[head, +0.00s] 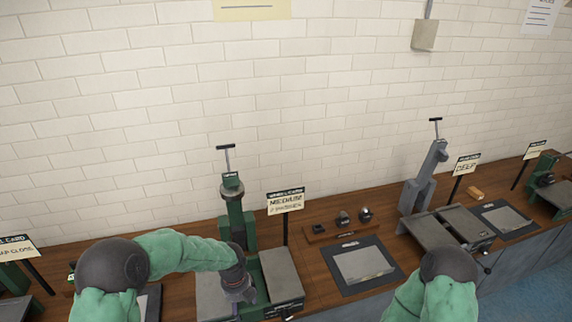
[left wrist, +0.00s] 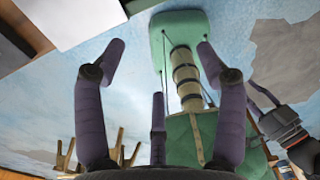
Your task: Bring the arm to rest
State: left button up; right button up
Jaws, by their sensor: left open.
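My left arm (head: 185,251) is green with a dark round joint. It reaches in from the lower left of the head view over the workbench. My left gripper (head: 240,292) hangs at its end, close in front of the green press with the T-handle (head: 236,205); I cannot tell whether it touches it. In the left wrist view the left gripper (left wrist: 160,62) spreads its purple fingers wide, with nothing between them. My right arm (head: 440,290) shows only its upper part at the bottom right. A dark part with a purple piece (left wrist: 280,122) at the wrist view's right edge looks like my right gripper.
The wooden bench (head: 315,284) runs along a white brick wall (head: 300,90). A grey press (head: 425,178) stands to the right, with a black-framed plate (head: 363,264) and small dark parts (head: 343,218) between. Signs stand on thin posts, including the middle sign (head: 285,201).

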pick_arm(q)
jog(key=s+d+f+n+h+b, duration=0.1)
jog(key=s+f+n+b, duration=0.4)
jog(key=s+f+n, duration=0.6)
jog(key=s+d+f+n+h+b, duration=0.2)
jog(key=s+f+n+b, duration=0.4)
jog(key=s+f+n, duration=0.4)
notch_tip(320, 180, down, 6)
jog(key=d+n, duration=0.1)
jog(key=n, duration=1.1)
jog(key=shift+s+n+h+b, duration=0.3)
jog(key=shift+s+n, duration=0.1)
